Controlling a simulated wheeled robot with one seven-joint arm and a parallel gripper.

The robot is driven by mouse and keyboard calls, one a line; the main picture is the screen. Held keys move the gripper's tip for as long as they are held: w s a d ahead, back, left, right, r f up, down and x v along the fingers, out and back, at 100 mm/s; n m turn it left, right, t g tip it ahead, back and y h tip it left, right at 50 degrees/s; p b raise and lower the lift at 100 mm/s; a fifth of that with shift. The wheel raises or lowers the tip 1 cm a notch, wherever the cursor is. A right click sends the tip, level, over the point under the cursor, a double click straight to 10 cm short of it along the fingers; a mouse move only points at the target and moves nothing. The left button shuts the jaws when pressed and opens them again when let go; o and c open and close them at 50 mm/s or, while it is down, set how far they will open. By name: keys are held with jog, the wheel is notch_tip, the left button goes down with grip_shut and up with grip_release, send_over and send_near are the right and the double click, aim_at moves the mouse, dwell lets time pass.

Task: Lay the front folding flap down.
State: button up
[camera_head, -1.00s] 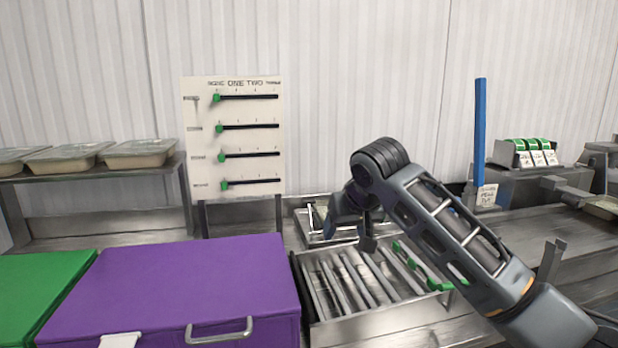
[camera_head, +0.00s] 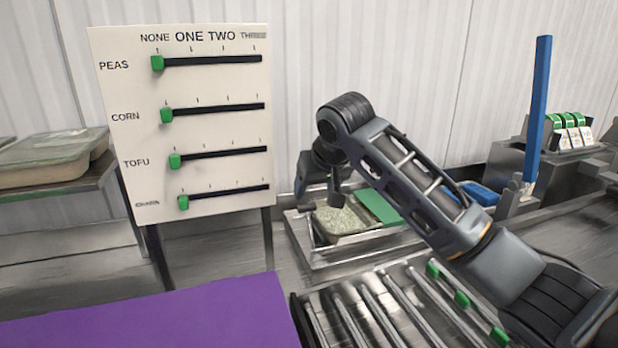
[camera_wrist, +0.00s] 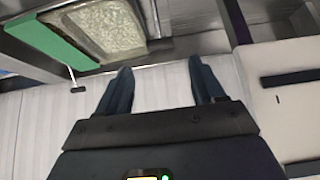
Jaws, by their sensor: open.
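My gripper (camera_head: 334,198) hangs at the end of my arm in the head view, just above the back of a metal tray. In the wrist view my gripper (camera_wrist: 162,82) has its two dark fingers spread wide with nothing between them. A flat green panel (camera_head: 379,206) lies beside a clear-lidded container of pale grains (camera_head: 341,218). Both also show at the top left of the wrist view, the green panel (camera_wrist: 45,42) and the container (camera_wrist: 106,30), off to one side of the fingers. I cannot tell which part is the front folding flap.
A slider board (camera_head: 185,105) stands at the left, close to my gripper. A purple lid (camera_head: 160,320) and a roller rack (camera_head: 370,310) are in front. A tall blue upright bar (camera_head: 538,108) and a green-topped card holder (camera_head: 570,130) stand at the right.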

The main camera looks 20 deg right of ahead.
aim_at(308, 206)
jog(key=b+x, duration=0.5)
jog(key=x, duration=0.4)
jog(key=shift+r, duration=0.1)
jog(key=shift+c, duration=0.9)
